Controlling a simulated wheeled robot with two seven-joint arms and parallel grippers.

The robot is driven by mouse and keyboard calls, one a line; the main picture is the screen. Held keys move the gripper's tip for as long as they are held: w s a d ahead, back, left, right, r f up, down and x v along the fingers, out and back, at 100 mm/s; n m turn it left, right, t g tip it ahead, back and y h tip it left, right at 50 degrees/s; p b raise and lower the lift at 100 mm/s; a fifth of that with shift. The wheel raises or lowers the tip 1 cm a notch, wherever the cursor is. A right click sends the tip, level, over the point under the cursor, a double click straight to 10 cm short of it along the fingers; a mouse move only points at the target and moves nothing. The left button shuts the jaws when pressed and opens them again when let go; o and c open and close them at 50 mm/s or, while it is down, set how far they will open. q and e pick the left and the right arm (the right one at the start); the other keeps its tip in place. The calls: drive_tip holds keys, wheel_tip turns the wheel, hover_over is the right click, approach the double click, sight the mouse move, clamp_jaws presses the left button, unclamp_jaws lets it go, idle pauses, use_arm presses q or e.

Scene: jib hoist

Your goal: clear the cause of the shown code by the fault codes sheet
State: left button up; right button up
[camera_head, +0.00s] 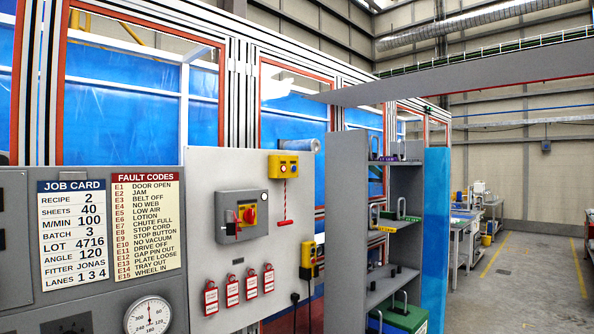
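The fault codes sheet (147,222) hangs on a grey panel at the left and lists E1 to E15, such as E8 stop cord and E11 drive off. No display with a code is in view. A grey switch box (226,202) with a red and yellow rotary switch (247,214) is on the pale board to its right; the switch position is hard to tell. A yellow cord box (284,166) sits above right, with a red handle (284,221) hanging from its cord. Neither of my grippers is in view.
A job card (75,235) and a dial gauge (150,316) are on the left panel. Several red tags, one being this padlock tag (210,298), hang on the board. A grey shelf unit (345,232) with handled items stands right of it. The floor (530,280) at far right is clear.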

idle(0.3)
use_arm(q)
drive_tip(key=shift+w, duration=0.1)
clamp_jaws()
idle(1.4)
